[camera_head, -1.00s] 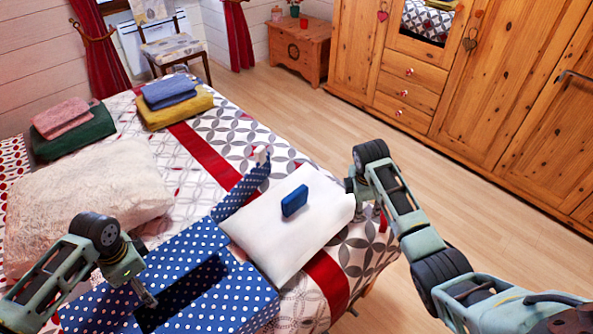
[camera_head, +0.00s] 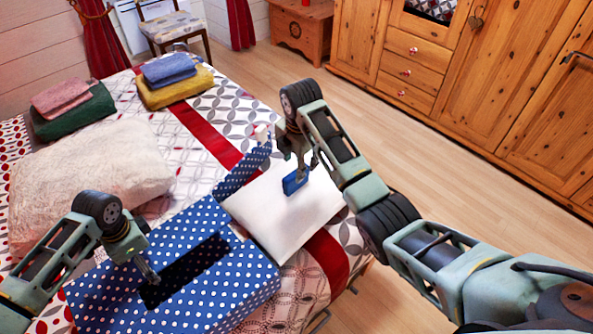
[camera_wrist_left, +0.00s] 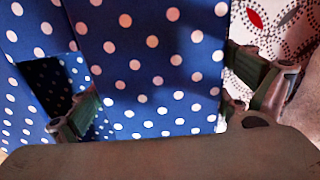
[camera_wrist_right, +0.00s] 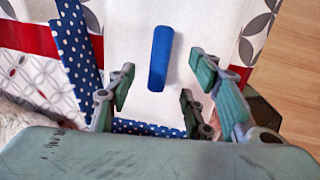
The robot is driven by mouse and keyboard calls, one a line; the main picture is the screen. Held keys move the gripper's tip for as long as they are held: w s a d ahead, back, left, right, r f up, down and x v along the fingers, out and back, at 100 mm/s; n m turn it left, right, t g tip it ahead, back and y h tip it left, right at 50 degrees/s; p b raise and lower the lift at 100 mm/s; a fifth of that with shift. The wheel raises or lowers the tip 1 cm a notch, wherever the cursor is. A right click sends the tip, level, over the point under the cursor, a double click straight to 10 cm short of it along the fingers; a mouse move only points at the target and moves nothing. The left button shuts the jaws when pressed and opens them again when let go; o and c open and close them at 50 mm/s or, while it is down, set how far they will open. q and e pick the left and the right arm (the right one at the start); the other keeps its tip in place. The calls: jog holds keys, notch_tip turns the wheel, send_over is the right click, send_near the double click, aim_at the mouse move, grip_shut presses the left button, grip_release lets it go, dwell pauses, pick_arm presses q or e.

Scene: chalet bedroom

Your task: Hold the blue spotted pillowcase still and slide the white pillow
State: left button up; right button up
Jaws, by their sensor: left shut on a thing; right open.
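The blue spotted pillowcase (camera_head: 255,296) lies on the bed, box-like, with a dark opening in its top and a raised spotted flap. My left gripper (camera_head: 150,272) is shut on its spotted wall, which shows between the fingers in the left wrist view (camera_wrist_left: 150,75). The white pillow (camera_head: 265,222) lies flat just beyond the pillowcase. A blue block-like tab (camera_head: 291,184) stands up on the pillow. My right gripper (camera_head: 301,165) is open at the tab. In the right wrist view the tab (camera_wrist_right: 160,58) shows ahead between the spread fingers, apparently not gripped.
A cream fluffy pillow (camera_head: 85,175) lies left of the pillowcase. Folded towels, pink (camera_head: 62,97) over green and blue (camera_head: 168,70) over yellow, sit farther back on the bed. Wooden wardrobes (camera_head: 480,90) stand at the right, with clear floor (camera_head: 420,160) before them.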

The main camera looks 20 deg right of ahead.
aim_at(296, 187)
jog(key=f, duration=0.4)
jog(key=w+f, duration=0.1)
jog(key=f, duration=0.1)
jog(key=shift+w+f, duration=0.1)
jog(key=shift+f, duration=0.15)
jog(key=shift+c, duration=0.5)
grip_shut()
